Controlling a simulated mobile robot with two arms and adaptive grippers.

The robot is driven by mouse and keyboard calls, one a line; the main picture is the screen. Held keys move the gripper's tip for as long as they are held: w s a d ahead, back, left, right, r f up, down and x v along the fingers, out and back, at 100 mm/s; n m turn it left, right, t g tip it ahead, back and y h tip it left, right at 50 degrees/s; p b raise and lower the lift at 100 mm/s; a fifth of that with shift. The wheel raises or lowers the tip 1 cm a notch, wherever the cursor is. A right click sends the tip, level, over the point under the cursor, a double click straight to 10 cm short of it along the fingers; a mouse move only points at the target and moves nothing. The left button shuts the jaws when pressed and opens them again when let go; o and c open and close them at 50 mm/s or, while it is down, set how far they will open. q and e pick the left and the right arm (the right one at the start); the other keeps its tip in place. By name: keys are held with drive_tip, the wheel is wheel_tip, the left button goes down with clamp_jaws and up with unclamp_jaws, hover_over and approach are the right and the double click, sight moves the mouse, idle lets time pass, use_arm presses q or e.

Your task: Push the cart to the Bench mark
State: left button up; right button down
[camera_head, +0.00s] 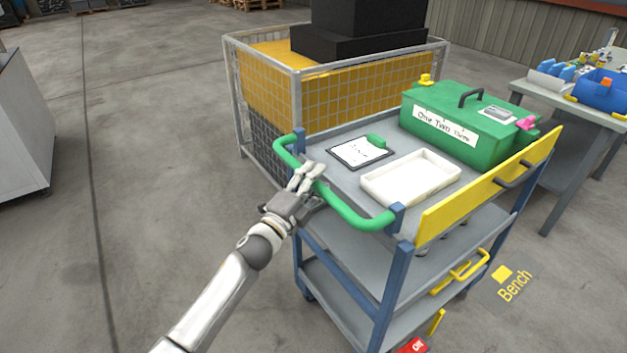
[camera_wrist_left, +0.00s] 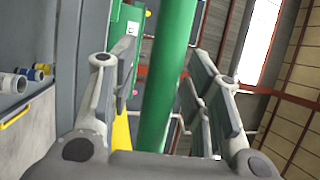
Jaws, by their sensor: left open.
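The cart (camera_head: 335,180) is a grey shelf trolley with blue posts, in the middle and right of the head view. Its green push handle (camera_head: 355,219) faces my side. My left gripper (camera_head: 308,180) is at the handle, its fingers open on either side of the bar. In the left wrist view the green bar (camera_wrist_left: 168,75) runs between the two open fingers (camera_wrist_left: 165,85). The Bench mark (camera_head: 513,287) is a yellow word and square on the floor, at the lower right beside the cart. My right gripper is not in view.
On the cart are a green case (camera_head: 465,130), a white tray (camera_head: 411,178) and a clipboard (camera_head: 361,152). A yellow mesh cage (camera_head: 340,95) stands close behind it. A workbench (camera_head: 560,93) is at right. The floor at left is clear.

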use_arm(q)
drive_tip(key=v, duration=1.2)
